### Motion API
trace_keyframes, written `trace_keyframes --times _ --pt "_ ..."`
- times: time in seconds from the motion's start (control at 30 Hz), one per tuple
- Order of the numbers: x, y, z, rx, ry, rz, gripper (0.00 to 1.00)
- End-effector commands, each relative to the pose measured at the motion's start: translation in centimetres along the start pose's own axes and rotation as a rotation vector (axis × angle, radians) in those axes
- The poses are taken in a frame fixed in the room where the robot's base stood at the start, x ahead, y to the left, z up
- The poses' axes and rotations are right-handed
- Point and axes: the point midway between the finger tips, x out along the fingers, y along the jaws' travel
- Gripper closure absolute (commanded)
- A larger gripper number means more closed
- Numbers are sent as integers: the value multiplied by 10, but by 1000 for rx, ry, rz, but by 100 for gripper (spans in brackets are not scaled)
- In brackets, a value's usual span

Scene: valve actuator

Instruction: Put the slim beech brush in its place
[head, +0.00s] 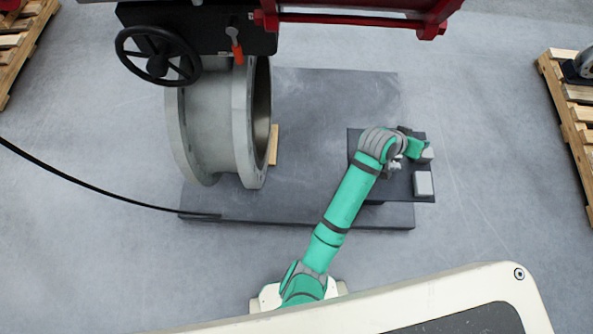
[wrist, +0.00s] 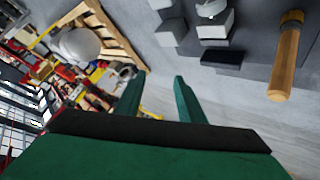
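In the wrist view, a slim wooden, round-handled piece (wrist: 286,60) with a dark band near its upper end stands out at the upper right. It looks like the beech brush, though no bristles show. My gripper (wrist: 157,80) is open and empty, its two green fingers apart, with the wooden piece off to the right and not between them. In the head view my gripper is over the dark board (head: 364,146) at the right of the grey slab, partly hidden by my wrist. I cannot make out the brush in the head view.
Grey blocks (head: 424,183) (wrist: 215,24) and a black block (wrist: 221,57) stand near my gripper. A large grey flanged pipe (head: 243,125) with a black handwheel (head: 158,56) stands left. A wooden strip (head: 274,145) lies beside it. The slab (head: 315,110) between is clear.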

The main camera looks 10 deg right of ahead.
Motion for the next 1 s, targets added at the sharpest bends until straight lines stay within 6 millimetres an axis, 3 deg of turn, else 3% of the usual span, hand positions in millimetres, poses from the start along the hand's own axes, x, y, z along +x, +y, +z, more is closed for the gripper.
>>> trace_keyframes --times 0.27,0.47,0.77,1.0 --pt "-30 -22 26 -210 278 -80 64" --pt "-71 -53 63 -322 440 -208 64" --pt "-163 -91 144 -392 608 -475 64" --pt "-259 -99 209 -345 676 -704 64"
